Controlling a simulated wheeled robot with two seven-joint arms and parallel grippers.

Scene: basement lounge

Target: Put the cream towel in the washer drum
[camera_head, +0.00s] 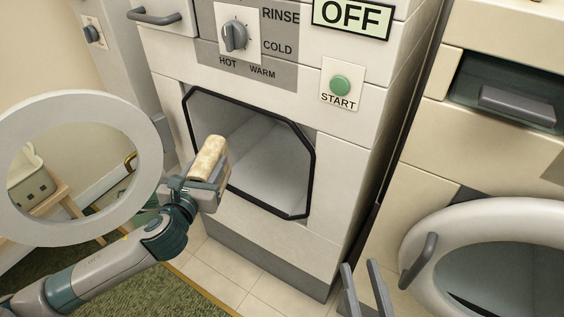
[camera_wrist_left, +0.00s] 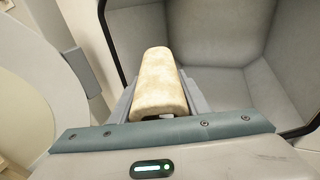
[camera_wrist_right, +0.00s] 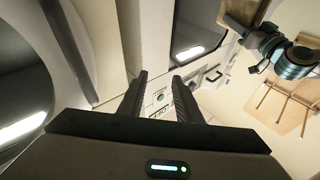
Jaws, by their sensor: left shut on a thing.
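The cream towel (camera_head: 208,158) is a rolled bundle, held in my left gripper (camera_head: 206,180). In the left wrist view the towel (camera_wrist_left: 160,80) sits between the two fingers and points at the drum opening. My left gripper is shut on it, in front of the left part of the opening. The washer drum (camera_head: 268,160) is a grey, empty-looking cavity with a black octagonal rim; it also fills the back of the left wrist view (camera_wrist_left: 215,40). The round white door (camera_head: 150,120) is swung open to the left. My right gripper (camera_head: 362,275) is open and empty at the lower right.
A second, cream machine (camera_head: 420,160) with a round white door (camera_head: 415,235) stands at the right. The washer's front has a knob (camera_head: 236,36), a green start button (camera_head: 340,84) and an OFF display (camera_head: 350,16). A stool (camera_head: 60,205) is behind the open door.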

